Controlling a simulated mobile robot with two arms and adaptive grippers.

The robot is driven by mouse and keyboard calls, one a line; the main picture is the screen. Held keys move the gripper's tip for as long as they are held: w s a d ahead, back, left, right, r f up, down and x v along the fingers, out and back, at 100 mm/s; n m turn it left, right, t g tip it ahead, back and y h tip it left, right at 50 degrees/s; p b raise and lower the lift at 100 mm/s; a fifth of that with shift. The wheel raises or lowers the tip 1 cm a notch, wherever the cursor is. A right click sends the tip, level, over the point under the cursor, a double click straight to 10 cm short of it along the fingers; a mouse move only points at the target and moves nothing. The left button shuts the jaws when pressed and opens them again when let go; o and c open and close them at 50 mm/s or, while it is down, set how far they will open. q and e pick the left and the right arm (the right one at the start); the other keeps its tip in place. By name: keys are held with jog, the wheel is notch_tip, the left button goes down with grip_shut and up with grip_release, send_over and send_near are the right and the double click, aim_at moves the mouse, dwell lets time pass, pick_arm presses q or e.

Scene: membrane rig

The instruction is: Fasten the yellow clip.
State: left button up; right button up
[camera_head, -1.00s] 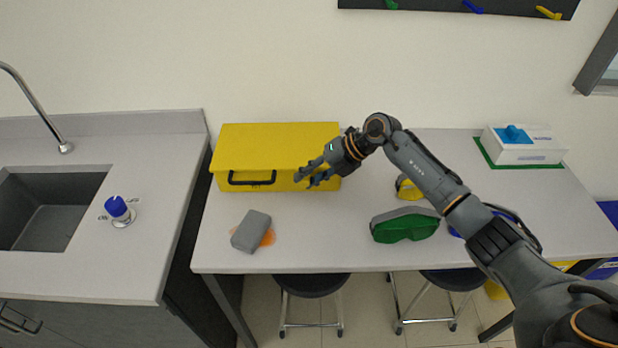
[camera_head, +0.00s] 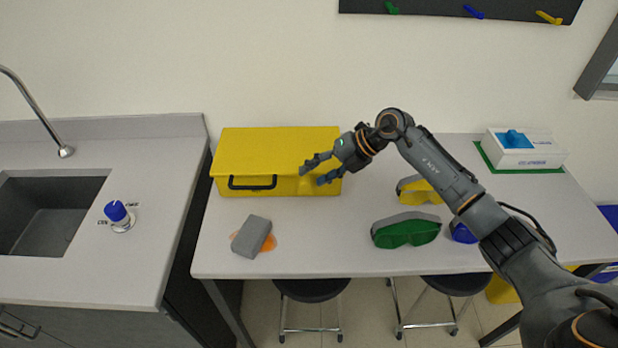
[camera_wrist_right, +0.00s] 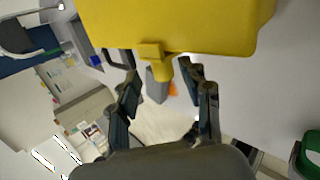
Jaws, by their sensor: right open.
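A yellow case (camera_head: 265,145) with a black handle (camera_head: 252,183) sits lid-down at the back left of the table. In the right wrist view, a yellow clip (camera_wrist_right: 152,52) shows on the case's front edge, with a rounded yellow piece (camera_wrist_right: 162,70) just below it. I cannot tell whether the clip is fastened. In the head view the clip does not stand out near my fingers. My right gripper (camera_head: 312,175) is open and empty at the right part of the case's front. In the wrist view its fingers (camera_wrist_right: 161,76) lie on either side of the clip area. My left gripper is not in view.
A grey block (camera_head: 251,236) rests on an orange patch in front of the case. Green goggles (camera_head: 406,231), yellow goggles (camera_head: 418,190) and a blue item (camera_head: 462,233) lie to the right, near my arm. A white box (camera_head: 523,152) stands at the back right.

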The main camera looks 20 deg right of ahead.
jog(key=v, duration=0.9)
jog(key=shift+s, duration=0.2)
